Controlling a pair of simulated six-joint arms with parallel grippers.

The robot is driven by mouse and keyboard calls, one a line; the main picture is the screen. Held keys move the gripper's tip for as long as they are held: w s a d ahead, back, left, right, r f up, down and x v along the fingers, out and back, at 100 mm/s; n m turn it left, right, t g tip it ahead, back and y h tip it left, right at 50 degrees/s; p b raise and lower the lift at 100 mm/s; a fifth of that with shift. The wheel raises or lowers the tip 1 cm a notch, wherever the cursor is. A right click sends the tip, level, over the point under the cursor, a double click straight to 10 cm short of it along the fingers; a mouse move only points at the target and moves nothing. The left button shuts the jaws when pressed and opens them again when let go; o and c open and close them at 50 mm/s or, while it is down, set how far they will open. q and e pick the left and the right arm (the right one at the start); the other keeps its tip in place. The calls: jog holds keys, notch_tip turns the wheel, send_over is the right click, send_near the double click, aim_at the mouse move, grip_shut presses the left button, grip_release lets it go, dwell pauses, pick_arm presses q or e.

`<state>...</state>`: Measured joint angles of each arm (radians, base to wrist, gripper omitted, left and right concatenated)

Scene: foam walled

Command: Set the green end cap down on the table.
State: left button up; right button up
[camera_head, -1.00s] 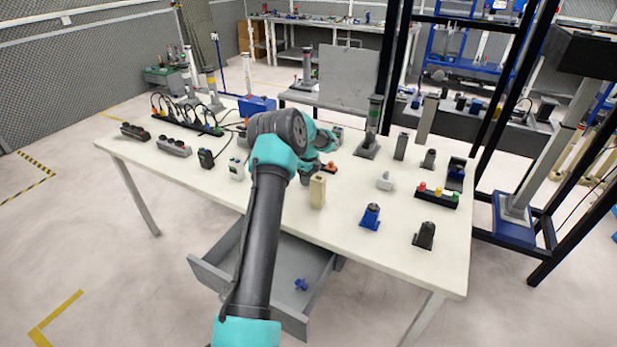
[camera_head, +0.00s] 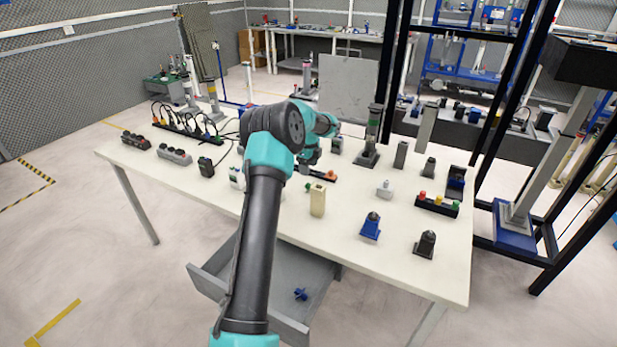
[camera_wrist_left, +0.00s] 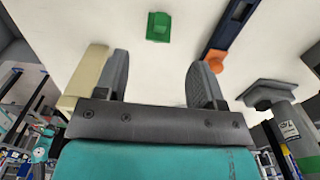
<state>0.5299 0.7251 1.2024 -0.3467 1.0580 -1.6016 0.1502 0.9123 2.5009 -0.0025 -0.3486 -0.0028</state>
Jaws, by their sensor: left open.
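The green end cap (camera_wrist_left: 159,27) rests on the white table (camera_wrist_left: 150,75) in the left wrist view, beyond the fingertips and apart from them. In the head view it is a small green spot (camera_head: 308,187) beside the beige block, partly hidden. My left gripper (camera_wrist_left: 158,62) is open and empty, its two fingers spread with bare tabletop showing between them. In the head view my left gripper (camera_head: 308,168) is above the middle of the table, its fingers mostly hidden by my arm. My right gripper is in neither view.
A beige block (camera_head: 318,199) stands close by; it is left of the fingers in the wrist view. A dark bar with an orange end (camera_wrist_left: 214,60) lies to the right. Blue (camera_head: 371,226) and black (camera_head: 425,243) parts stand at front right. An open grey drawer (camera_head: 225,278) sticks out below.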

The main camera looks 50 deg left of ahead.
pick_arm(q)
jog(key=shift+r, duration=1.4)
